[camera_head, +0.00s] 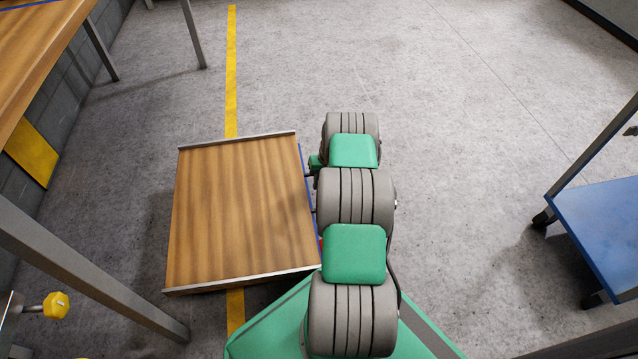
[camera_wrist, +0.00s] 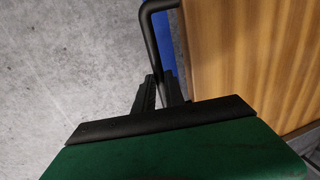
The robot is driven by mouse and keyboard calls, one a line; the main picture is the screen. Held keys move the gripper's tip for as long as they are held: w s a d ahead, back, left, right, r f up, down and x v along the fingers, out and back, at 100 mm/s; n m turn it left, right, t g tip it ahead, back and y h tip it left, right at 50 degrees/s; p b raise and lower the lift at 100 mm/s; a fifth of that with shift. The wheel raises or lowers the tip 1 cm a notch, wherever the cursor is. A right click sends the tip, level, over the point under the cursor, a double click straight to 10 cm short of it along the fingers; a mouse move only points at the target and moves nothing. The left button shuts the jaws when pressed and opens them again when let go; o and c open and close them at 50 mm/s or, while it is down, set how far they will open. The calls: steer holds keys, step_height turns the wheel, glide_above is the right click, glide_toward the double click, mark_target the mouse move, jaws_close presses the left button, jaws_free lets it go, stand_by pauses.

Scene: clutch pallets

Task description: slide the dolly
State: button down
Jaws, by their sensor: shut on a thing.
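The dolly (camera_head: 240,210) is low, with a wooden top, metal strips on its near and far edges, and a blue right side. It stands on the floor left of my arm, and its wooden top also shows at the right of the wrist view (camera_wrist: 250,60). A black bar handle (camera_wrist: 150,35) rises along its blue side. My gripper (camera_wrist: 161,84) is shut on this handle, its dark fingers on either side of the bar. In the head view my arm hides most of the handle and the gripper.
A yellow floor line (camera_head: 231,75) runs beyond the dolly and shows again at its near edge. A wooden-topped table (camera_head: 35,50) with metal legs stands at the left. A blue wheeled cart (camera_head: 605,225) stands at the right. The floor ahead is clear.

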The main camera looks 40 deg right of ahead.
steer(key=c, duration=1.4)
jaws_free()
steer(key=shift+a, duration=0.1)
step_height(320, 180, up, 8)
steer(key=d+p, duration=0.1)
steer(key=p, duration=0.2)
steer(key=shift+s+d+f, duration=0.2)
steer(key=shift+s, duration=0.25)
